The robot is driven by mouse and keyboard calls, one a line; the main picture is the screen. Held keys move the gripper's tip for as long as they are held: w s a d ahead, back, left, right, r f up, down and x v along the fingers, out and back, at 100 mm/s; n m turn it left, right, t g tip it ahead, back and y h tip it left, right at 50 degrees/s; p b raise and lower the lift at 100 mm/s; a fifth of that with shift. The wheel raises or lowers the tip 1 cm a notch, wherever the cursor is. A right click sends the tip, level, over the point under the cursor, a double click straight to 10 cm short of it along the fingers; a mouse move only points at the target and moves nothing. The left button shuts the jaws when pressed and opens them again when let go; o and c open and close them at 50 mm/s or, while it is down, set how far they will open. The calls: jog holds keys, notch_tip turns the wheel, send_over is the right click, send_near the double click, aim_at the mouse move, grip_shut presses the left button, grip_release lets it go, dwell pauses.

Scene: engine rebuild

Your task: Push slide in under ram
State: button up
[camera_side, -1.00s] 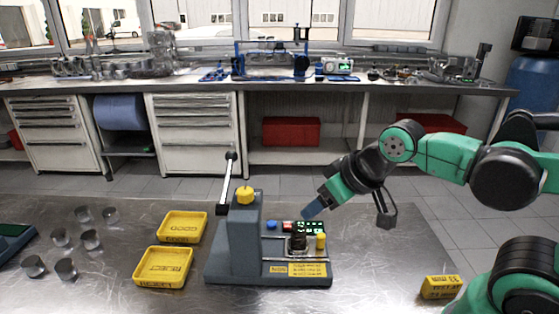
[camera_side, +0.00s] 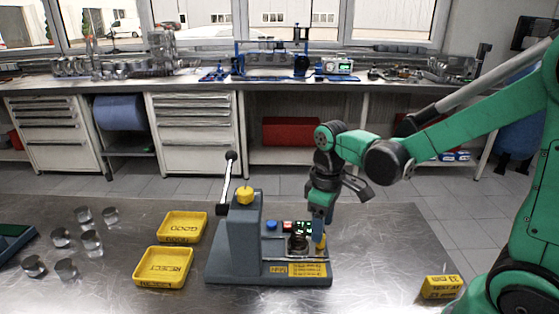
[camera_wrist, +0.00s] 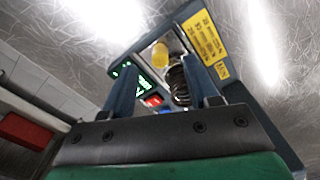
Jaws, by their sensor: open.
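The grey bench press (camera_side: 247,240) stands on the metal table, with its upright column at left and a yellow cap (camera_side: 244,195) on top. The slide (camera_side: 298,257) sits low on the press's right side and carries a dark coiled spring (camera_side: 297,241). A yellow knob (camera_side: 321,242) stands at its right end, partly hidden by a finger. My gripper (camera_side: 319,228) points down at the knob, open. In the wrist view the yellow knob (camera_wrist: 160,55) shows between the fingers of my gripper (camera_wrist: 158,66), with the spring (camera_wrist: 179,80) beside it. Contact cannot be told.
A lever (camera_side: 227,185) with a black ball rises left of the column. Yellow GOOD (camera_side: 205,229) and REJECT (camera_side: 188,270) trays lie left of the press, with several metal cylinders (camera_side: 66,269) beyond. A yellow block (camera_side: 441,287) lies at right. The table between it and the press is clear.

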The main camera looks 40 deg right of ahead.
jog(key=shift+f, duration=1.7)
jog(key=shift+c, duration=0.2)
grip_shut()
